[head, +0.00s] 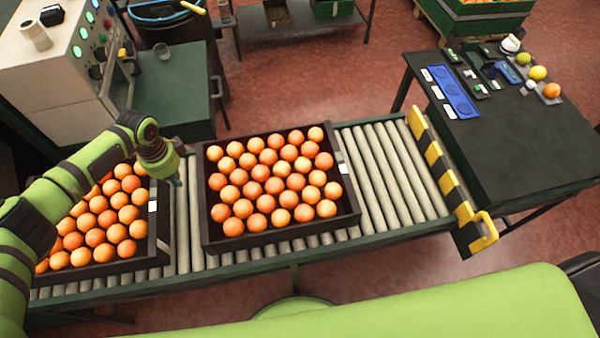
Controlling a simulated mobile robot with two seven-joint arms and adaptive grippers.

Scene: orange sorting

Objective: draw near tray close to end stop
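A dark tray full of oranges (354,212) sits on the roller conveyor in the middle, with a white label on its right wall. A second dark tray of oranges (152,228) sits further left, partly hidden behind my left arm. The end stop (440,168), a yellow and black striped bar, stands across the conveyor's right end. Several bare rollers lie between the middle tray and the end stop. My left gripper (177,182) points down over the gap between the two trays, close to the middle tray's left wall. Its fingers are too small to read. My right gripper is out of view.
A black table (510,150) at the right holds blue and green parts and a row of fruit. A machine with lit buttons (60,70) stands at the left behind the conveyor (385,175). A green bench (185,95) stands behind the left part.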

